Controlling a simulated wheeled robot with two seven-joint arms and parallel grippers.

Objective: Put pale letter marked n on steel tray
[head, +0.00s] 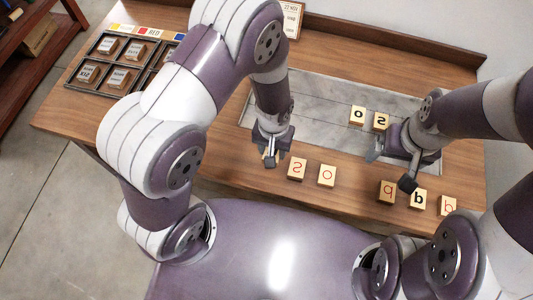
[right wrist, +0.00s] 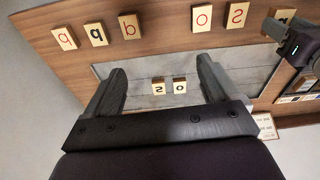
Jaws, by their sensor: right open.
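The grey streaked plate (head: 310,103), which I take as the steel tray, lies in the middle of the table. Two pale blocks, marked o (head: 357,115) and s or 2 (head: 381,121), stand on it. My left gripper (head: 271,155) is low at the plate's front left edge. A pale block (right wrist: 284,15) with a dark mark is partly hidden by it; I cannot read the letter or tell whether it is held. My right gripper (head: 391,166) is open and empty above the plate's right part; its spread fingers (right wrist: 160,88) show in the right wrist view.
Along the front edge stand pale blocks: red s (head: 297,169), red o (head: 327,175), red q (head: 387,192), dark b (head: 418,199) and another red letter (head: 447,206). A dark compartment case (head: 99,62) is at the left. A sign (head: 292,18) stands behind.

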